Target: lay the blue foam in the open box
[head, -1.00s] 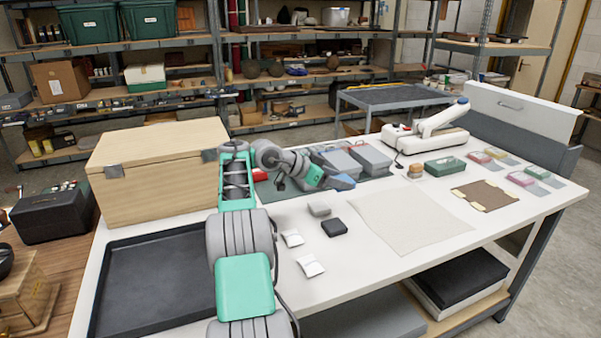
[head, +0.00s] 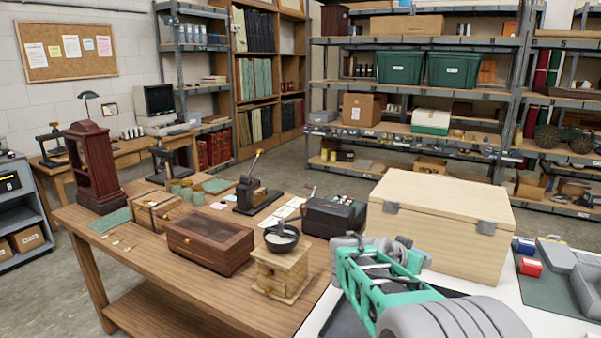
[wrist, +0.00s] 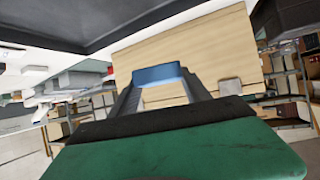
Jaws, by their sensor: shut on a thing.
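The blue foam (wrist: 158,73) shows in the wrist view as a small blue piece between the two grey fingers of my gripper (wrist: 161,84). My gripper is shut on it and holds it in the air, with the pale wooden box behind it. I cannot make out an open box for sure; grey cases (head: 556,254) at the right edge are partly cut off.
A dark tray (head: 345,322) lies under my arm, mostly hidden. A brown wooden table (head: 140,258) at the left holds a glass-topped case (head: 208,245), a small drawer box (head: 281,274) with a bowl, and a black case (head: 333,217). A red box (head: 530,266) sits at the right.

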